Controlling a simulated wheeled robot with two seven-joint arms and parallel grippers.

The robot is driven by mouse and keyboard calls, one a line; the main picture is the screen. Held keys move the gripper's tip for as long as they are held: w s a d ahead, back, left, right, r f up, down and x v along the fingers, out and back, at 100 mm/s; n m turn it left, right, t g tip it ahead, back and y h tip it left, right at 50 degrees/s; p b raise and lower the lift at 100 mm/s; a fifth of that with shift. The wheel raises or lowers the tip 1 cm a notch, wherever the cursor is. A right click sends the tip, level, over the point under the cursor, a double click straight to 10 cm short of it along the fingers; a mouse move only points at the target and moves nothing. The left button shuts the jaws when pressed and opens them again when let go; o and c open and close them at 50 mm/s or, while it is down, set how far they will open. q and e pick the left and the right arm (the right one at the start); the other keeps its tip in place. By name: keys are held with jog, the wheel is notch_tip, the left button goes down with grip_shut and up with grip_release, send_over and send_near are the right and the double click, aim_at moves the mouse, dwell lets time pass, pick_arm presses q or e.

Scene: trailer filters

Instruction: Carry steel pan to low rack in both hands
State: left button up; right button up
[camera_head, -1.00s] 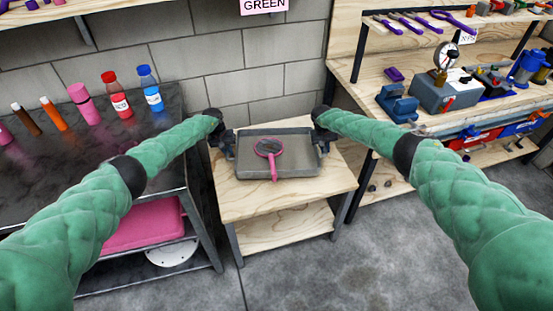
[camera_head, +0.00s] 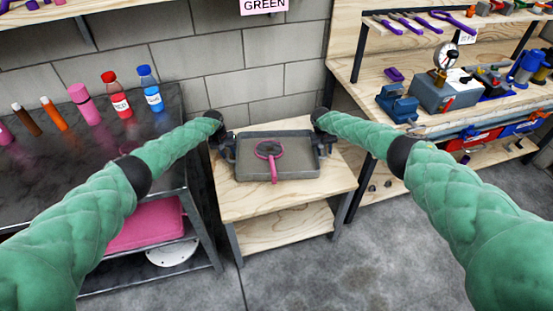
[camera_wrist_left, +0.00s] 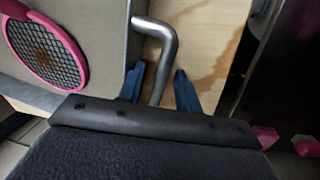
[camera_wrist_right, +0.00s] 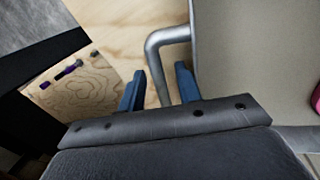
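The grey steel pan (camera_head: 306,152) sits level on a small wooden-topped stand, with a pink-rimmed mesh strainer (camera_head: 269,151) lying in it. My left gripper (camera_head: 228,148) is at the pan's left end. In the left wrist view its blue fingers (camera_wrist_left: 160,80) are apart, one on each side of the bent metal handle (camera_wrist_left: 168,45). My right gripper (camera_head: 323,140) is at the right end. In the right wrist view its fingers (camera_wrist_right: 160,80) are apart with the other handle (camera_wrist_right: 165,38) between them. Neither gripper visibly clamps its handle.
The small stand (camera_head: 240,205) has a lower wooden shelf (camera_head: 285,235). A dark metal table (camera_head: 60,170) with bottles stands left, a pink case (camera_head: 145,222) on its shelf. A wooden workbench (camera_head: 365,70) with tools stands right. Concrete floor in front is clear.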

jog(key=shift+r, duration=0.1)
pick_arm(q)
notch_tip(320, 180, up, 8)
jog(key=a, duration=0.1)
jog(key=shift+a+f, duration=0.2)
jog(key=shift+a, duration=0.05)
pick_arm(e)
notch_tip(320, 180, up, 12)
jog(key=a, duration=0.2)
jog(key=shift+a+f, duration=0.15)
jog(key=shift+f, duration=0.1)
pick_arm(q)
jog(key=shift+r, duration=0.1)
notch_tip(320, 180, up, 7)
jog(key=a, duration=0.1)
jog(key=shift+a, duration=0.2)
pick_arm(e)
jog(key=shift+r, duration=0.25)
dwell(0.6)
pick_arm(q)
jog(key=shift+r+p, duration=0.5)
jog(key=shift+p, duration=0.4)
pick_arm(e)
notch_tip(320, 180, up, 7)
jog(key=a, duration=0.1)
jog(key=shift+a, duration=0.2)
jog(key=shift+f, duration=0.1)
dwell(0.3)
